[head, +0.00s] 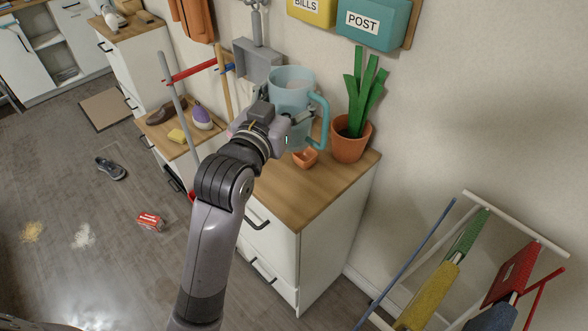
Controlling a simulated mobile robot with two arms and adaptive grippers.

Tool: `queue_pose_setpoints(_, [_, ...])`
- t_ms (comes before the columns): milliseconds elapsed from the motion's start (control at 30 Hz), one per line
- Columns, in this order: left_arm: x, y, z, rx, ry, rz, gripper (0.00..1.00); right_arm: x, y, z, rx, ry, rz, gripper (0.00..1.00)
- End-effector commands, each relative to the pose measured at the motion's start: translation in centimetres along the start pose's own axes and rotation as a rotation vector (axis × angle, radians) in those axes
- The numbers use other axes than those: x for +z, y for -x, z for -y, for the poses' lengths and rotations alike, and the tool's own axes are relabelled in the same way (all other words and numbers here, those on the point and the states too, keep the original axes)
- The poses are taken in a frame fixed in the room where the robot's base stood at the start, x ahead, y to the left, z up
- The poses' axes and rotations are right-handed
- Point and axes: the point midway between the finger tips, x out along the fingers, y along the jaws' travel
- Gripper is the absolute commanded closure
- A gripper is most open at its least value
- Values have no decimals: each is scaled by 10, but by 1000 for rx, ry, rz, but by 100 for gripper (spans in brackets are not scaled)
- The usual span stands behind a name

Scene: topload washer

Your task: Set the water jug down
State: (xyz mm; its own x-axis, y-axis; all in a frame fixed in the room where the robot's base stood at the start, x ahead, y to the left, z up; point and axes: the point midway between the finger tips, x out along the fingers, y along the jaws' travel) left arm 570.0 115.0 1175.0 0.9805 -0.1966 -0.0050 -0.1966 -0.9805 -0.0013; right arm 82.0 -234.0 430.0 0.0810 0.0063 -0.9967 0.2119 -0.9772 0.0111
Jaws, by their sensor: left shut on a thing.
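The water jug (292,84) is light blue with a handle on its right side. It is roughly upright over the wooden top (287,193) of the white cabinet, near the wall. My left gripper (284,126) is shut on the jug, at its near side. The wrist hides part of the jug's lower body, and I cannot tell whether its base touches the top. My right gripper is not in view.
A small orange bowl (305,159) sits just in front of the jug. A potted plant (351,143) stands close on the right. The front of the wooden top is clear. A drying rack (470,265) stands at the lower right.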

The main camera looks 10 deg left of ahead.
Motion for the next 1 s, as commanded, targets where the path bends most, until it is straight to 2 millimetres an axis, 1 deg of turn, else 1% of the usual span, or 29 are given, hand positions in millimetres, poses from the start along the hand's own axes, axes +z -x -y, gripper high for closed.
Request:
queue_pose_setpoints(33, [19, 1, 0, 0, 0, 12, 66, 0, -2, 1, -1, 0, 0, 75])
queue_pose_setpoints(100, [38, 1, 0, 0, 0, 11, 66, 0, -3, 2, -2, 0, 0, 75])
queue_pose_setpoints(300, [91, 1, 0, -1, 0, 10, 66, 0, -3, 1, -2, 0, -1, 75])
queue_pose_setpoints(400, [114, 0, 0, -1, 0, 8, 66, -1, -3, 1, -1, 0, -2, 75])
queue_pose_setpoints(500, [129, 1, 0, -1, 1, 5, 66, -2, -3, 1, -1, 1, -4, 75])
queue_pose_setpoints(667, [141, 0, 0, -1, 1, 1, 66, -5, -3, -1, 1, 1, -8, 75])
queue_pose_setpoints(900, [175, 0, 0, -1, 1, 4, 66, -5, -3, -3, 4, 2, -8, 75])
queue_pose_setpoints(1000, [181, 0, 0, -1, 1, 1, 66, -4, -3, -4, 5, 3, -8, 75])
